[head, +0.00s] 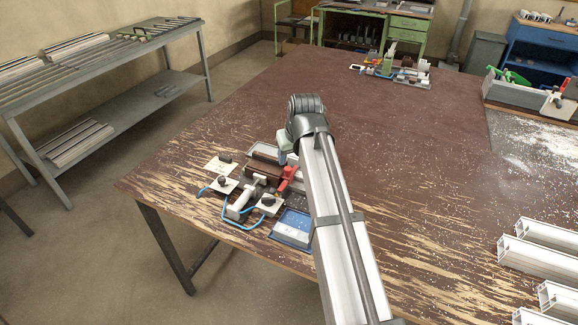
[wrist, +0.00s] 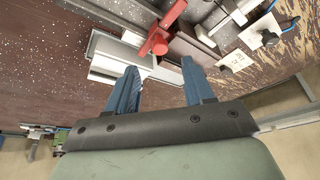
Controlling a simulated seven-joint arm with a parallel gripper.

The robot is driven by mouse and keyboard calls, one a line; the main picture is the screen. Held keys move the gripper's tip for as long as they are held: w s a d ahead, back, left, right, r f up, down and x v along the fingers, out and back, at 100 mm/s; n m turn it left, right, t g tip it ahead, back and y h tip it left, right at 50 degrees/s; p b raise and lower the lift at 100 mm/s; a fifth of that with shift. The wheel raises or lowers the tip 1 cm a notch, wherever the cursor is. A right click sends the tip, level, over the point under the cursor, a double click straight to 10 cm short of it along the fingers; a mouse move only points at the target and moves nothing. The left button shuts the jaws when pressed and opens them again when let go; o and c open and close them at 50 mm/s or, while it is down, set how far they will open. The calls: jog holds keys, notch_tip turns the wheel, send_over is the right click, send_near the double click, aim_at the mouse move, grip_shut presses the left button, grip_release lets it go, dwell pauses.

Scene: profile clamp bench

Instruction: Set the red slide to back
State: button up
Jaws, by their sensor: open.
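The red slide (head: 287,178) is part of the clamp fixture (head: 243,190) near the table's left front edge, just left of my arm. In the wrist view the red slide (wrist: 157,42) shows as a red block with a red bar rising to the upper right. My gripper (wrist: 159,64) is open, its two blue fingers apart and nothing between them. The red slide lies ahead of the fingertips and appears apart from them. In the head view my gripper (head: 284,147) is beside the back of the fixture, with its fingers mostly hidden.
A white profile piece (wrist: 118,60) lies beside the slide. Plates with black knobs (head: 222,181), blue hoses and a blue tray (head: 292,227) crowd the fixture. White profiles (head: 540,255) lie at the right. The table's middle (head: 400,150) is clear.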

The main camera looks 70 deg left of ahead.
aim_at(288, 169)
jog(key=shift+x, duration=3.35)
jog(key=shift+c, duration=0.2)
grip_shut()
